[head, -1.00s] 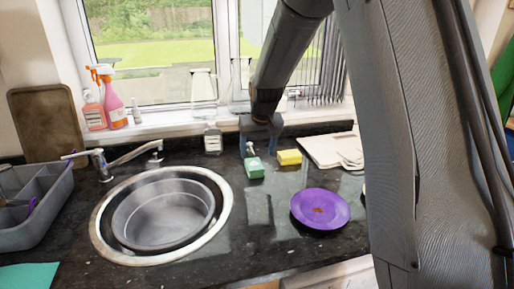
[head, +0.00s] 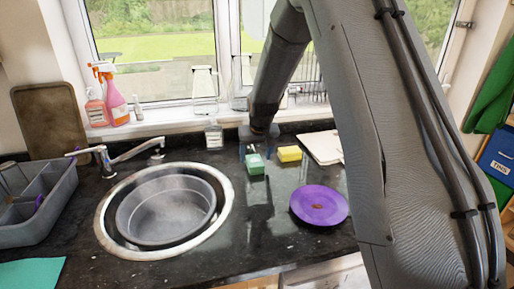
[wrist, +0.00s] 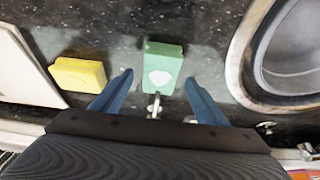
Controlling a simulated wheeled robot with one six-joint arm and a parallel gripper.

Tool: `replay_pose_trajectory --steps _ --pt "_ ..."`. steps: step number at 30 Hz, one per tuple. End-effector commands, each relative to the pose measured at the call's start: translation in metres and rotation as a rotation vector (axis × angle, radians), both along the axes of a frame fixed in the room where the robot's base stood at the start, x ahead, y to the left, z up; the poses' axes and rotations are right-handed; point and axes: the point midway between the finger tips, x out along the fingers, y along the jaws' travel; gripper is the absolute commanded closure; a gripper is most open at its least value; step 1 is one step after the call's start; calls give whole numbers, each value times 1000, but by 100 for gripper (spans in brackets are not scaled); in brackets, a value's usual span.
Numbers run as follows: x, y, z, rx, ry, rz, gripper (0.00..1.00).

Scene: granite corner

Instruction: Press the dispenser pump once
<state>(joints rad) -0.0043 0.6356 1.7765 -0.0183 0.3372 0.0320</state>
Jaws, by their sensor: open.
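The dispenser (head: 255,165) is a small green block standing on the dark counter, left of a yellow sponge. In the wrist view the green dispenser (wrist: 163,62) shows a pale mark, and its metallic pump (wrist: 154,106) points towards my gripper. My gripper (head: 256,150) is over the dispenser at the back of the counter. In the wrist view my gripper (wrist: 158,88) is open and empty, with one blue finger on each side of the pump. I cannot tell whether anything touches the pump.
The yellow sponge (head: 289,154) lies close on the right, with a pale board (head: 322,147) beyond it. A glass bottle (head: 214,134) stands behind left. The round sink (head: 226,212) is left. A purple plate (head: 335,208) lies front right. Counter in front of the dispenser is clear.

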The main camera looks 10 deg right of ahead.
Motion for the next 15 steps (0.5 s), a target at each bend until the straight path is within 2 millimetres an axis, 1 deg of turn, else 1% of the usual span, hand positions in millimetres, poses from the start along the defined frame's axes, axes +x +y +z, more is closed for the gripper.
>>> replay_pose_trajectory --steps 3,6,15 --pt "4 0 -10 0 1 0 33" --pt "6 0 -14 0 0 0 33" --pt "7 0 -17 0 -1 0 33"
